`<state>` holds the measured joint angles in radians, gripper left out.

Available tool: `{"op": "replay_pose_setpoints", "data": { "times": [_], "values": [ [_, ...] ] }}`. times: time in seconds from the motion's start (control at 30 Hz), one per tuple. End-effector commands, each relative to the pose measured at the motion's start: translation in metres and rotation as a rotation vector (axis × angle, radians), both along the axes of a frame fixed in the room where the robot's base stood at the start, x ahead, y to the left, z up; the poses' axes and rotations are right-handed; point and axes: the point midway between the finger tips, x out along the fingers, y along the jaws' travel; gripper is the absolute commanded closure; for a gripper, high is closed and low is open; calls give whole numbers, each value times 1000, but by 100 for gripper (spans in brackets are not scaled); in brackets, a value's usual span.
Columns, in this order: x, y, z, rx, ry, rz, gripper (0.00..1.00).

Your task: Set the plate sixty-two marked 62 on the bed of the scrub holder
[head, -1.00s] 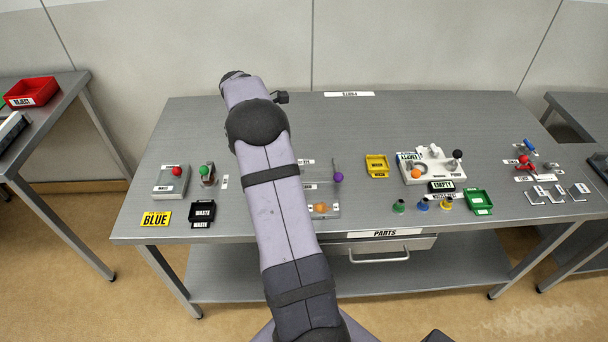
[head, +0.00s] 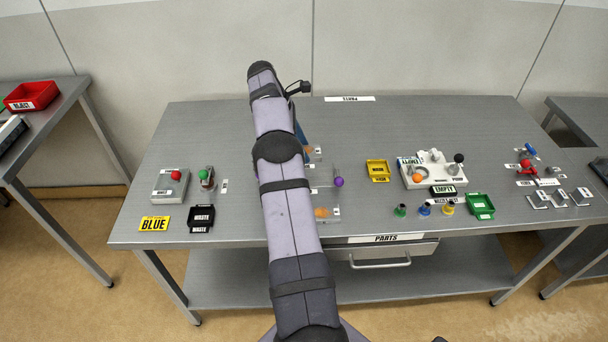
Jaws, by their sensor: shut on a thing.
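My arm crosses the middle of the bench, and its upper links hide my gripper and whatever is between its jaws. A narrow dark blue piece (head: 301,131) shows just right of the arm; I cannot tell whether it is the held thing or part of a fixture. No plate marked 62 can be made out. Behind the arm's lower part is a pale grey fixture with a purple knob (head: 339,182) and an orange knob (head: 321,212). I cannot read a label naming the scrub holder.
Left are a grey fixture with a red knob (head: 175,175), a green-knobbed device (head: 205,173) and a black waste tray (head: 201,217). Right are a yellow tray (head: 378,170), a white fixture (head: 434,171), a green tray (head: 480,206) and small metal pieces. The bench's back strip is largely clear.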

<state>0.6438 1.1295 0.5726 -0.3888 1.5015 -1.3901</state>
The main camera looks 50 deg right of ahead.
Motion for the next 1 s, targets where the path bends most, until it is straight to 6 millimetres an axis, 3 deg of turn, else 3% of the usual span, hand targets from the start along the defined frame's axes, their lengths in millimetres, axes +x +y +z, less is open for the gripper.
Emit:
{"op": "replay_pose_setpoints", "data": {
  "times": [0.3, 0.67, 1.0],
  "values": [
    [-1, 1, -45, 1, 2, 0, 83],
    [0, 0, -59, 0, 1, 0, 83],
    [0, 0, -92, -1, 1, 0, 83]
  ]
}}
